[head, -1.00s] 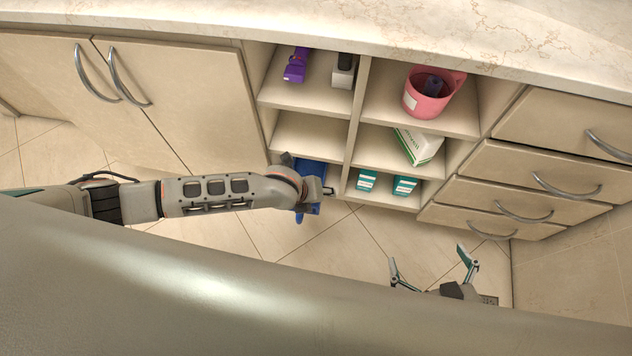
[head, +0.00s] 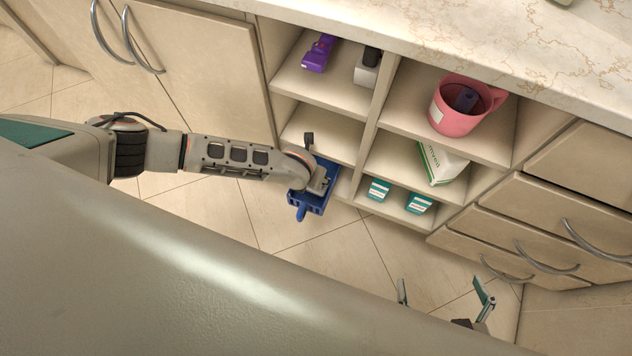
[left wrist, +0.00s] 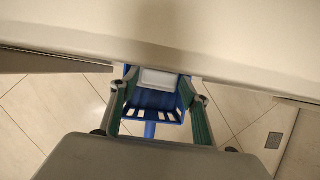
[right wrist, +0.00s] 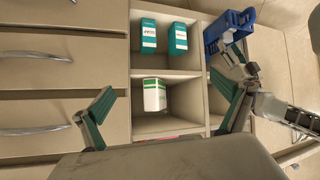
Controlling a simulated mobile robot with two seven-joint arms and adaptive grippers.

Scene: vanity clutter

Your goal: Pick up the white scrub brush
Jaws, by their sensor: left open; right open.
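No thing in view is clearly a white scrub brush. A plain white block-like thing (left wrist: 157,78) shows in a blue slotted basket (left wrist: 152,102) in the left wrist view; I cannot tell whether it is the brush. The blue basket also shows in the head view (head: 309,203), partly behind my left wrist. My left gripper (left wrist: 158,92) is open, its fingers on either side of the basket in that picture; contact cannot be told. My right gripper (head: 443,288) is open and empty, low at the bottom of the head view. It faces the shelves in the right wrist view (right wrist: 162,88).
Open shelves hold a purple bottle (head: 318,54), a white thing with a black top (head: 366,70), a pink mug (head: 462,108), a green-white carton (head: 440,163) and two teal boxes (head: 378,190). Drawers (head: 560,215) stand right. Floor (head: 310,240) in front is clear.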

